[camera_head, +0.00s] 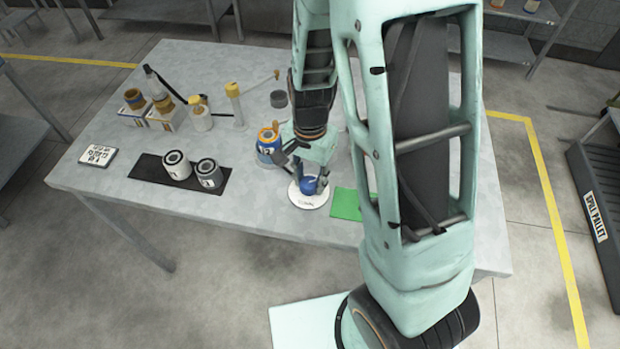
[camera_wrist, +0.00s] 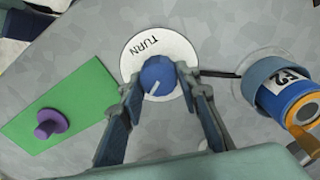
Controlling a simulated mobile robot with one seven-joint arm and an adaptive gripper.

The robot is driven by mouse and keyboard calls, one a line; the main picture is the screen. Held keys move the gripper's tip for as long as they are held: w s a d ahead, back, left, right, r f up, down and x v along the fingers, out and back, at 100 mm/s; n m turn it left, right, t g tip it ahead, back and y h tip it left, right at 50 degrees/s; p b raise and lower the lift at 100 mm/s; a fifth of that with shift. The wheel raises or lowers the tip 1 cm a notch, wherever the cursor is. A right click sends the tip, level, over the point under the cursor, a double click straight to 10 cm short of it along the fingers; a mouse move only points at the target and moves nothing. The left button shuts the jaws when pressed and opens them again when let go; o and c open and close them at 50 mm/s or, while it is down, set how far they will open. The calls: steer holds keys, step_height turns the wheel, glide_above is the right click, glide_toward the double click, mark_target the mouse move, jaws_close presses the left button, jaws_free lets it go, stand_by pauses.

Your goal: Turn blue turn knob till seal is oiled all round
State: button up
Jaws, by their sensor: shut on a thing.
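The blue turn knob (camera_wrist: 158,72) sits on a round white plate (camera_wrist: 135,58) marked "TURN". A short white line shows on the knob's near side in the wrist view. My gripper (camera_wrist: 158,80) is shut on the knob, one finger on each side. In the head view, my gripper (camera_head: 312,187) is over the knob (camera_head: 311,185) and the white plate (camera_head: 300,201).
A green mat (camera_wrist: 60,105) with a purple knobbed piece (camera_wrist: 49,123) lies beside the plate. The table's near-left surface is clear.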

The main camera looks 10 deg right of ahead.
mark_target(310, 180)
steer(key=o, duration=1.2)
steer(key=shift+c, duration=0.2)
step_height(310, 180, up, 12)
